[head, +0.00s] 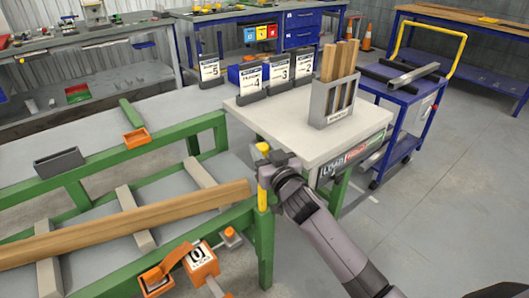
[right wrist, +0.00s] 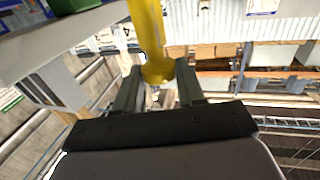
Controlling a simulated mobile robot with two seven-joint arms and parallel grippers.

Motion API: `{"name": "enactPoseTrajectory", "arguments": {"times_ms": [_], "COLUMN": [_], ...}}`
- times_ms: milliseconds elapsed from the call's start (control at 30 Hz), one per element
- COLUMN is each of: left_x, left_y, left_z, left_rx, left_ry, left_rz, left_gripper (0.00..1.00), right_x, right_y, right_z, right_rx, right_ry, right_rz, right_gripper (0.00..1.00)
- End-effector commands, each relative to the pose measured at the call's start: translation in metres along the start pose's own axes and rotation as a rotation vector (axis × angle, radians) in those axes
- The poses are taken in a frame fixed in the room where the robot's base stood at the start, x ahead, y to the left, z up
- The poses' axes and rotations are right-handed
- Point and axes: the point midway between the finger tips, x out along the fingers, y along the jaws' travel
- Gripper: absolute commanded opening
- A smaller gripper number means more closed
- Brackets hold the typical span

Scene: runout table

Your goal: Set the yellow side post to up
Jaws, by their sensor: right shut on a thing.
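The yellow side post (head: 262,196) stands upright at the near right corner of the green-framed runout table (head: 262,245). Its yellow top shows just above my right gripper (head: 266,172). That gripper is shut on the post, its arm coming in from the lower right. In the right wrist view the yellow post (right wrist: 148,40) comes down between the two fingers of my right gripper (right wrist: 158,85). The fingers hide part of the post in the head view. My left gripper is out of view.
A long wooden beam (head: 130,222) lies across the runout table, left of the post. A pale table (head: 300,128) with a grey rack of wood strips (head: 334,100) stands behind. Open floor (head: 440,210) lies to the right.

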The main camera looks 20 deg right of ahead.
Motion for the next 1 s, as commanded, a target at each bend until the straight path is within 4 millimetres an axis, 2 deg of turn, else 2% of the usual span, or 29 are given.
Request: {"name": "enactPoseTrajectory", "arguments": {"times_ms": [33, 300, 933, 967, 1000], "left_x": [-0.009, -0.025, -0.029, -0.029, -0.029], "left_y": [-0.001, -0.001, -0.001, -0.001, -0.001], "left_z": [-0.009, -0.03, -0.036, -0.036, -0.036], "left_rx": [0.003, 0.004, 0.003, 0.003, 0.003], "left_ry": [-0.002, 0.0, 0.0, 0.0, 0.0], "left_rz": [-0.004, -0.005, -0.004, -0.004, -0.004], "left_gripper": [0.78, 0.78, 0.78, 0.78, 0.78], "right_x": [0.0, 0.0, 0.001, 0.001, 0.001], "right_y": [0.0, 0.0, 0.001, 0.0, 0.0], "right_z": [-0.02, -0.049, -0.06, -0.06, -0.06], "right_rx": [0.002, 0.001, 0.0, 0.0, 0.0], "right_ry": [0.006, 0.006, 0.012, 0.013, 0.013], "right_rz": [-0.001, 0.0, 0.0, -0.001, -0.001], "right_gripper": [0.0, 0.0, 0.0, 0.48, 0.61]}}
